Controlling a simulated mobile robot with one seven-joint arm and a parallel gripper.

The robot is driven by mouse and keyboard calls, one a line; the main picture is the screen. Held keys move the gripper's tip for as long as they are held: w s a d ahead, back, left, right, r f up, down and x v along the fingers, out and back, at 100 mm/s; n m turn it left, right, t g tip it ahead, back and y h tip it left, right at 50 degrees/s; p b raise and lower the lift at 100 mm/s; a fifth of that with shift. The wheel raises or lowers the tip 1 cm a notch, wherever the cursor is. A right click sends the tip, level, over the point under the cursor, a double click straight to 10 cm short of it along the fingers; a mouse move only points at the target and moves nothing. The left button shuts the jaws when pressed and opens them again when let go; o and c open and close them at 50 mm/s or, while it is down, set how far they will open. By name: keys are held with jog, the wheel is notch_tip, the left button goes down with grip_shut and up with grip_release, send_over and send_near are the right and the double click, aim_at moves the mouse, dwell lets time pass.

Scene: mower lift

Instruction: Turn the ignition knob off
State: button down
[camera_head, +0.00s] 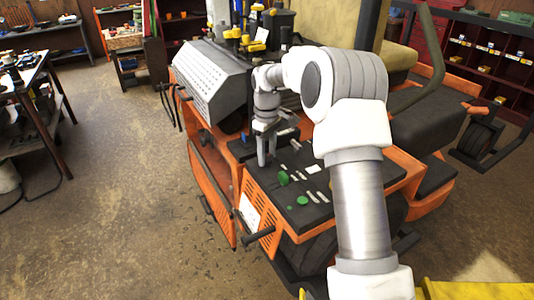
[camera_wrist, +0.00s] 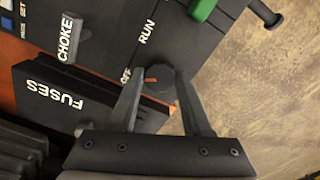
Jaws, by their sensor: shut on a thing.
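The ignition knob (camera_wrist: 158,73) is a dark round knob on the black control panel, seen in the wrist view beside the words OFF and RUN. My gripper (camera_wrist: 157,78) has one finger on each side of it and is shut on it. The fingers and the dark colour hide much of the knob, and I cannot tell clearly which word it points to. In the head view my gripper (camera_head: 265,160) reaches down to the far left part of the control panel (camera_head: 318,212); the knob is hidden there.
A CHOKE lever (camera_wrist: 70,50) and a raised FUSES cover (camera_wrist: 45,110) are close to my gripper. A green control (camera_wrist: 203,9) lies past RUN. Orange mower bodywork (camera_head: 212,185) surrounds the panel. Open concrete floor (camera_head: 110,200) lies to the left.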

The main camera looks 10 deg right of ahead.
aim_at(267, 157)
jog(key=shift+c, duration=1.7)
grip_release()
notch_tip(267, 157, up, 18)
jog(key=shift+f, duration=0.25)
